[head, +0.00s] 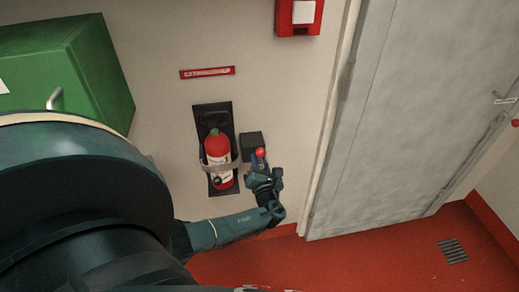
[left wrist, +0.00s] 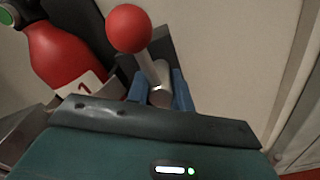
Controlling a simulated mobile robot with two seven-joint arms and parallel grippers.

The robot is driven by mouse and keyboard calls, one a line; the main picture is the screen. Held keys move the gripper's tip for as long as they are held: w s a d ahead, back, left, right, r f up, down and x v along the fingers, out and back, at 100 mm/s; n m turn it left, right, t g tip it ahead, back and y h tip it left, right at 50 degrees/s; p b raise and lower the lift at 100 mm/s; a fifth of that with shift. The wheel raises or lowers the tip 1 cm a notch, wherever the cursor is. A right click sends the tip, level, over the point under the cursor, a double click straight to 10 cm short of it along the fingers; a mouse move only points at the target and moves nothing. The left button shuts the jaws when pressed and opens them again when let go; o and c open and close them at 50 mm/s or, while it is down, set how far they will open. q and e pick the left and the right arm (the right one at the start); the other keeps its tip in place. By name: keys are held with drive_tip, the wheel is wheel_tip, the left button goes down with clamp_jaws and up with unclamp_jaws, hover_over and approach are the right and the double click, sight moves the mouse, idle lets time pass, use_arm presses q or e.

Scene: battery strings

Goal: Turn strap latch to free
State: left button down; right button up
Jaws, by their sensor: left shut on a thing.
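A red fire extinguisher (head: 217,152) stands on a black wall bracket (head: 210,113) with a grey strap (head: 221,165) around it. The strap latch is a metal lever with a red ball knob (head: 260,152) in front of a black block (head: 251,139), just right of the extinguisher. In the left wrist view the red knob (left wrist: 129,28) tops a tilted silver stem (left wrist: 149,68). My left gripper (head: 264,172) is at the latch, its blue fingers (left wrist: 160,92) on either side of the stem's lower end and shut on it. My right gripper is not seen.
A green cabinet (head: 98,65) is on the wall at the upper left, and a red alarm box (head: 299,15) is at the top. A grey door (head: 390,120) with its frame is right of the latch. The red floor (head: 350,262) is clear below.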

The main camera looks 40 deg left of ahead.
use_arm(q)
drive_tip(key=shift+w+a+r, duration=0.15)
drive_tip(key=shift+r, duration=0.1)
drive_tip(key=c, duration=1.6)
unclamp_jaws()
drive_tip(key=shift+c, duration=0.2)
drive_tip(key=o, duration=0.4)
drive_tip(key=shift+f, duration=0.1)
drive_tip(key=shift+d+f, duration=0.1)
drive_tip(key=shift+d, duration=0.1)
drive_tip(key=shift+s+d, duration=0.25)
drive_tip(key=shift+s, duration=0.1)
drive_tip(key=v, duration=1.2)
drive_tip(key=shift+p, duration=0.4)
